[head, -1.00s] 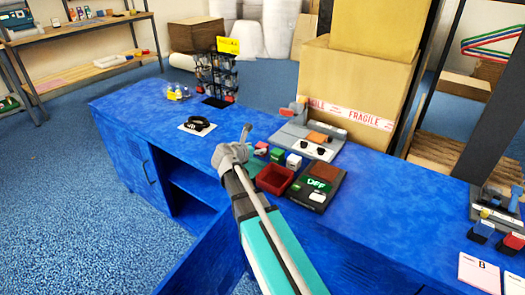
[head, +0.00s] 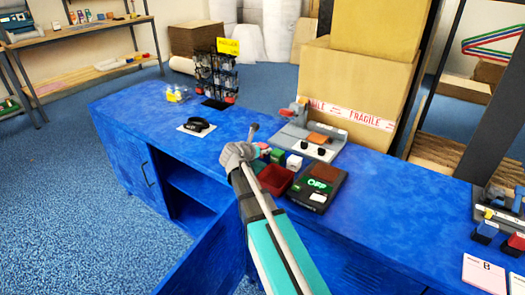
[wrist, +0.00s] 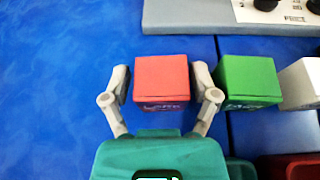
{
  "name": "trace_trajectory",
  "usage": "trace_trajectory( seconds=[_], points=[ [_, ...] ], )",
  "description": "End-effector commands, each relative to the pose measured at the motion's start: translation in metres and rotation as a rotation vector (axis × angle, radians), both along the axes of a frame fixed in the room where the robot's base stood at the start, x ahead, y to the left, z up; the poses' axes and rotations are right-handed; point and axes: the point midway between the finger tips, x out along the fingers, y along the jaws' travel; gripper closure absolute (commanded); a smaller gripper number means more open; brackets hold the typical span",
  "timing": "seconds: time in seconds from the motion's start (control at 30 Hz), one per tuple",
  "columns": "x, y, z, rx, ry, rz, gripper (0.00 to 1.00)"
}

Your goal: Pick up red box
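The red box (wrist: 162,80) sits between the two fingers of my gripper (wrist: 161,82) in the wrist view. The fingers stand open on its left and right sides, with a narrow gap showing at the left and little or none at the right. Faint writing marks the box's near face. In the head view my gripper (head: 240,155) is low over the blue counter and hides most of the red box.
A green box (wrist: 249,80) stands close right of my right finger, with a white box (wrist: 302,82) beyond it. A dark red tray (head: 275,180) and a grey device (head: 310,140) are nearby.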

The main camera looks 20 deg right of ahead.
Motion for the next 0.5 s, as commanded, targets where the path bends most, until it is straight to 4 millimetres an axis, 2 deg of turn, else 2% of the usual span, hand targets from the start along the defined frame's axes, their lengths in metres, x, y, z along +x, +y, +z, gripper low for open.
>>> trace_trajectory(
  seconds=[0.03,0.07,0.37,0.5],
  points=[
    [0.0,0.0001,0.0,0.0,0.0,0.0,0.32],
    [0.0,0.0001,0.0,0.0,0.0,0.0,0.38],
    [0.0001,0.0004,0.0,0.0,0.0,0.0,0.93],
    [0.0001,0.0004,0.0,0.0,0.0,0.0,0.94]
  ],
)
